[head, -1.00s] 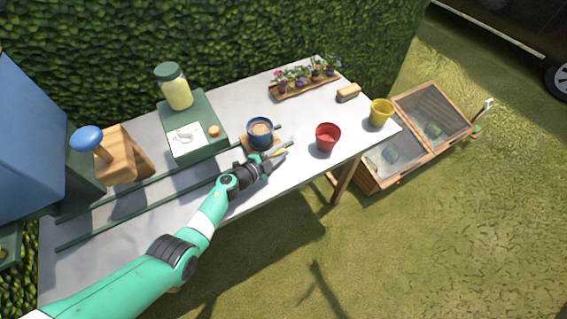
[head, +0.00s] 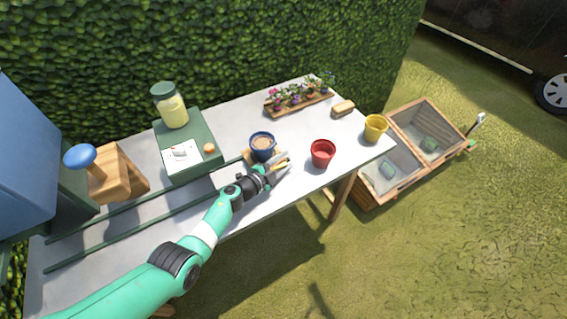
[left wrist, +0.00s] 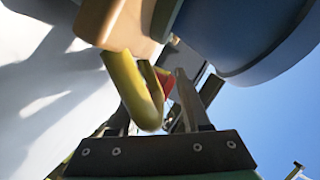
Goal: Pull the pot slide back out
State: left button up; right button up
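The pot slide shows in the head view as a small wooden board (head: 248,157) at the right end of two green rails. A blue pot (head: 263,141) filled with brown soil stands upright on it. My left gripper (head: 284,164) is at the slide's front right, beside the blue pot, with its fingertips slightly apart. In the left wrist view a wooden edge (left wrist: 112,22) and the blue pot (left wrist: 245,45) are just beyond the fingers. A yellow bent piece (left wrist: 131,85) lies between the fingers; I cannot tell whether they touch it. My right gripper is out of view.
A red pot (head: 322,154) and a yellow pot (head: 375,128) stand to the right. The green box (head: 188,145) with a jar stands left of the slide. The green rails (head: 130,222) run left toward the blue machine.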

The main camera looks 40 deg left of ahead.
pick_arm(q)
jog(key=shift+s+f, duration=0.1)
jog(key=p+v, duration=0.4)
jog(key=r+p+v, duration=0.1)
jog(key=p+v, duration=0.1)
jog(key=shift+s+p, duration=0.15)
jog(key=shift+p, duration=0.2)
jog(key=p+v, duration=0.1)
jog(key=v, duration=0.1)
jog(key=p+v, duration=0.1)
jog(key=v, duration=0.1)
jog(key=shift+s+f, duration=0.2)
jog(key=shift+s, duration=0.4)
jog(key=shift+f, duration=0.1)
jog(key=shift+d, duration=0.1)
